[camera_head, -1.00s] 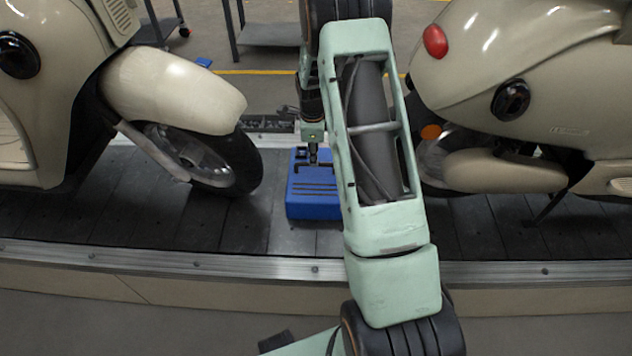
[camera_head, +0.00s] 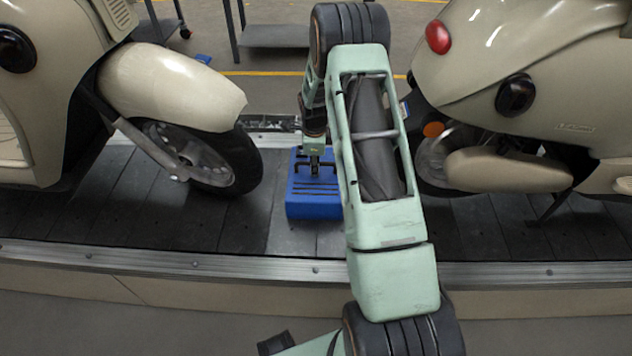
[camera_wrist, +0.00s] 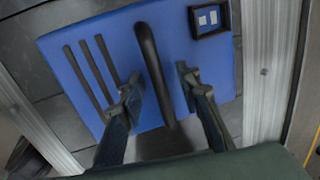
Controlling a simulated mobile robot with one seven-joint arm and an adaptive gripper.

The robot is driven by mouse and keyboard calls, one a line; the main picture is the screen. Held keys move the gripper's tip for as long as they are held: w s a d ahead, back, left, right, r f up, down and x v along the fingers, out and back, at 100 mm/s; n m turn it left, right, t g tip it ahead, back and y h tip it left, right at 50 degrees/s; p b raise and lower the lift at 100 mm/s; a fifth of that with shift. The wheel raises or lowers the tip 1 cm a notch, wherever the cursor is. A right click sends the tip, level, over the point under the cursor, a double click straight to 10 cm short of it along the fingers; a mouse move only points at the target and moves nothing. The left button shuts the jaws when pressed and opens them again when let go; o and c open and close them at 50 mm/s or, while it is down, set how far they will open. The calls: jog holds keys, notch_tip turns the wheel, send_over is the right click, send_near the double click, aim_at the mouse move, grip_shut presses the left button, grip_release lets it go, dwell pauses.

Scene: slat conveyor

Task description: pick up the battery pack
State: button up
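The battery pack (camera_head: 312,204) is a blue box with dark grooves and a black handle on top. It lies on the slat conveyor between two scooters. The wrist view shows its blue top (camera_wrist: 88,55), the raised black handle (camera_wrist: 150,62) and a small dark panel with two light squares. My gripper (camera_head: 314,172) is over the pack, close to its top. In the wrist view my gripper's fingers (camera_wrist: 158,98) are apart, one on each side of the handle, with gaps between. My arm hides part of the pack's right side in the head view.
A cream scooter's front wheel (camera_head: 205,160) stands left of the pack. Another cream scooter (camera_head: 535,95) stands to the right, behind my arm. A metal rail (camera_head: 200,262) edges the conveyor at the front. A grey cart shelf (camera_head: 272,36) is on the floor behind.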

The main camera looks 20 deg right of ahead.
jog(key=shift+f+b, duration=0.25)
jog(key=shift+b, duration=0.1)
dwell(0.4)
grip_shut()
jog(key=shift+w+r, duration=0.15)
jog(key=shift+r, duration=0.05)
